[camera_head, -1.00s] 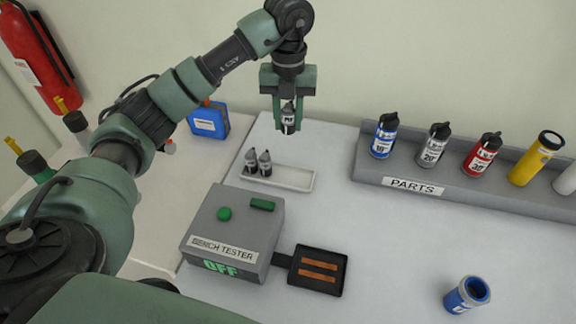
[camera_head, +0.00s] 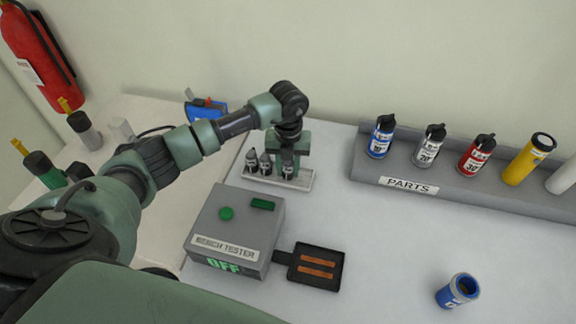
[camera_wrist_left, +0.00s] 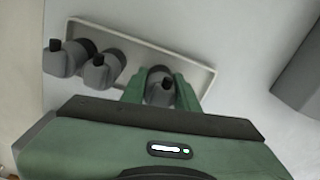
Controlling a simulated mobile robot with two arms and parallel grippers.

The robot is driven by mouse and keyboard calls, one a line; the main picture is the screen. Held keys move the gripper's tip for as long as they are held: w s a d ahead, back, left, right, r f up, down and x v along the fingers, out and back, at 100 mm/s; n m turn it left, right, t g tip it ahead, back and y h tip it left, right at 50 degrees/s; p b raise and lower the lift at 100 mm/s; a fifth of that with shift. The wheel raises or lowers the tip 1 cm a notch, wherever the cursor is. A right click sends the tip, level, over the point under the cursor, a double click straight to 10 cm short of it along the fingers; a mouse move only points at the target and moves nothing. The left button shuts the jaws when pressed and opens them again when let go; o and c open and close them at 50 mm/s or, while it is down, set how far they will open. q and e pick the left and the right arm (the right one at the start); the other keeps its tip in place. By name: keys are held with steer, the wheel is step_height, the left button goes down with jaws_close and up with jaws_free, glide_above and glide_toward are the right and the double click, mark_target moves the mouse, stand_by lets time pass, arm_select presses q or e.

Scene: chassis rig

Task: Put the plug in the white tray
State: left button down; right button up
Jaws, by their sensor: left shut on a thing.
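The white tray (camera_head: 301,182) stands behind the bench tester, and its rim also shows in the left wrist view (camera_wrist_left: 140,39). Two grey and black plugs (camera_head: 258,162) stand upright in its left part. My left gripper (camera_head: 288,168) is over the tray's right part, shut on a third grey plug (camera_head: 288,172). This plug also shows between the fingers in the left wrist view (camera_wrist_left: 160,88). It is upright, low in or just over the tray; whether it touches the floor I cannot tell. My right gripper is not in view.
The bench tester (camera_head: 205,222) reads OFF, with a black contact pad (camera_head: 335,255) beside it. A grey PARTS rack (camera_head: 470,190) holds several bottles at the right. An open blue cup (camera_head: 458,291) stands at front right. The table's middle is clear.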

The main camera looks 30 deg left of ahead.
arm_select(q)
steer(key=c, duration=1.5)
jaws_free()
steer(key=shift+f, duration=0.15)
steer(key=o, duration=0.4)
steer(key=shift+o, duration=0.2)
step_height(320, 180, up, 11)
steer(key=b, duration=0.3)
steer(key=shift+r, duration=0.7)
steer(key=shift+f, duration=0.1)
